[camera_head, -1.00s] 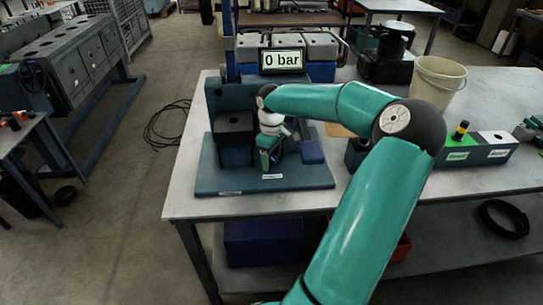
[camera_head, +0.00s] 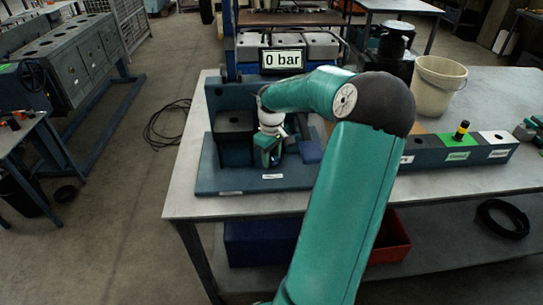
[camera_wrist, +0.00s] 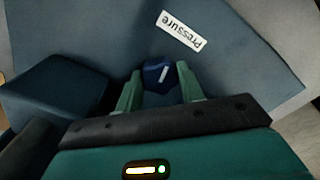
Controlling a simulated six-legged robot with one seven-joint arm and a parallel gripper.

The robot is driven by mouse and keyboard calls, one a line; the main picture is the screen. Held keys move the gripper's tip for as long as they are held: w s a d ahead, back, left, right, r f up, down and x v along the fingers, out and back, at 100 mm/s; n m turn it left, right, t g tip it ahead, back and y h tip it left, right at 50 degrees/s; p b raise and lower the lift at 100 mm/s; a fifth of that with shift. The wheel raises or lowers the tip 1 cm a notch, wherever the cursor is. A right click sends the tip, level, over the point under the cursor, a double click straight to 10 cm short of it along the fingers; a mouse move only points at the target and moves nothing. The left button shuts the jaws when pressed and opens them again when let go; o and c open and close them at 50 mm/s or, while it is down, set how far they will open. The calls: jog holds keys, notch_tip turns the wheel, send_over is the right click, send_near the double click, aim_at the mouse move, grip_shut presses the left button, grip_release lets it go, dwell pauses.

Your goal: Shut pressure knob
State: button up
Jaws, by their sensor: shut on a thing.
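The pressure knob (camera_wrist: 157,72) is dark blue with a white line on its top. In the wrist view it sits between the two green fingers of my gripper (camera_wrist: 160,88), which are shut on it. A white "Pressure" label (camera_wrist: 181,32) lies on the plate beyond the knob. In the head view my gripper (camera_head: 268,160) points down at the blue test stand (camera_head: 215,179), and my wrist hides the knob there. The display (camera_head: 283,60) above the stand reads "0 bar".
The stand is on a grey table (camera_head: 179,203). A dark blue block (camera_wrist: 58,88) is left of the knob in the wrist view. A beige bucket (camera_head: 436,90) and a labelled tray (camera_head: 462,150) stand to the right. A cable (camera_head: 165,125) lies on the floor.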

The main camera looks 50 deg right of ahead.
aim_at(271, 157)
jog(key=shift+m, duration=1.1)
jog(key=o, duration=1)
jog(key=shift+a+r, duration=0.1)
jog(key=shift+r, duration=0.05)
notch_tip(271, 157, up, 14)
jog(key=shift+f, duration=0.15)
